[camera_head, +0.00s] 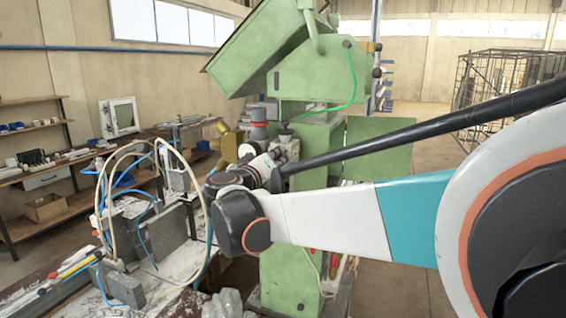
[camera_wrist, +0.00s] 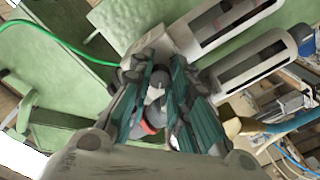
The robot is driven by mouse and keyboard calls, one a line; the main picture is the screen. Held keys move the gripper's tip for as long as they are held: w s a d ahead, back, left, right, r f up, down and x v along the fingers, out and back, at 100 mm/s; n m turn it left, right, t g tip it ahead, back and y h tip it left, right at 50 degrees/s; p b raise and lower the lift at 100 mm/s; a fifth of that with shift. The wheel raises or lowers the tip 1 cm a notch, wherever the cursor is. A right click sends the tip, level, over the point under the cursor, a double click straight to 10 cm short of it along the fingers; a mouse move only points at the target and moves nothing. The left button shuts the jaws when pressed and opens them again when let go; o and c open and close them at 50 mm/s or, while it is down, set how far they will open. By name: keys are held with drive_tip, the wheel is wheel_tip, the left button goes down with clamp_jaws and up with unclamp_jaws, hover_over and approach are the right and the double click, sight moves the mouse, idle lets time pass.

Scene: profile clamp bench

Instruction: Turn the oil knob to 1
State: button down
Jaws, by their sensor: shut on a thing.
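My gripper (camera_wrist: 156,82) shows in the wrist view with its teal-sided fingers shut on a small grey-white knob (camera_wrist: 155,95), which I take to be the oil knob. The fingers cover its sides, and I cannot read any marking or the number 1. A reddish patch shows just below it between the fingers. In the head view my arm reaches in from the right, and its wrist end is beside the green machine (camera_head: 305,85). The knob cannot be made out there.
Grey cylinders (camera_wrist: 240,70) stand close to the gripper at right in the wrist view. A green hose (camera_wrist: 60,40) runs at left. In the head view, a bench with grey blocks (camera_head: 165,230) and looping hoses lies left of my arm. A wire cage (camera_head: 495,85) stands behind.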

idle(0.4)
drive_tip(key=c, duration=1.5)
unclamp_jaws()
drive_tip(key=shift+a, duration=0.1)
drive_tip(key=shift+o, duration=0.2)
